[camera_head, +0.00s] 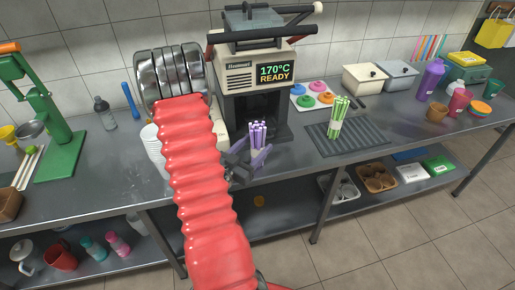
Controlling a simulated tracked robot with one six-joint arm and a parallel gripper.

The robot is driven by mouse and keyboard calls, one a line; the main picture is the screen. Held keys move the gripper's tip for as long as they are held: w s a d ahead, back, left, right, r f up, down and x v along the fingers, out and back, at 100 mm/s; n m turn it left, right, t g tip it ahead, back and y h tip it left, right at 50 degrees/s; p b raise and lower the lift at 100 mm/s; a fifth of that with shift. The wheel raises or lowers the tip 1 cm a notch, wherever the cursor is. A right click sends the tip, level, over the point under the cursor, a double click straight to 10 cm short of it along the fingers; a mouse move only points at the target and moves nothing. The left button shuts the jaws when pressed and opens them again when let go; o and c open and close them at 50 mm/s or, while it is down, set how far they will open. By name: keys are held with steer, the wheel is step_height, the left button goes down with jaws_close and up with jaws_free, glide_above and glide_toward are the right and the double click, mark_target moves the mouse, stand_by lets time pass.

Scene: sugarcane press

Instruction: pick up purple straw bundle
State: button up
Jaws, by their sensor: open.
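The purple straw bundle (257,129) stands upright in front of the dark opening of the press machine. My gripper (250,151) has pale purple fingers and is open at the lower part of the bundle. One finger is at the bundle's left and the other is in front of its lower right side. The fingers hide the bundle's base. I cannot tell whether they touch the straws. A green straw bundle (339,117) stands upright farther right, apart from my gripper.
The machine (239,77) reads "170°C READY" and stands close behind the bundle. The green bundle is on a dark ribbed mat (366,136). A green hand press (56,130) stands at left. Purple bottle (430,80) and cups are at right. The counter's front edge (300,176) is near my gripper.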

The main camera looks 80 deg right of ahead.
steer(key=shift+d, duration=0.1)
steer(key=x, duration=0.5)
steer(key=shift+w+d, duration=0.1)
stand_by(0.4)
stand_by(0.3)
steer(key=c, duration=1.2)
steer(key=shift+o, duration=0.2)
steer(key=shift+r, duration=0.1)
step_height(320, 180, up, 10)
stand_by(0.6)
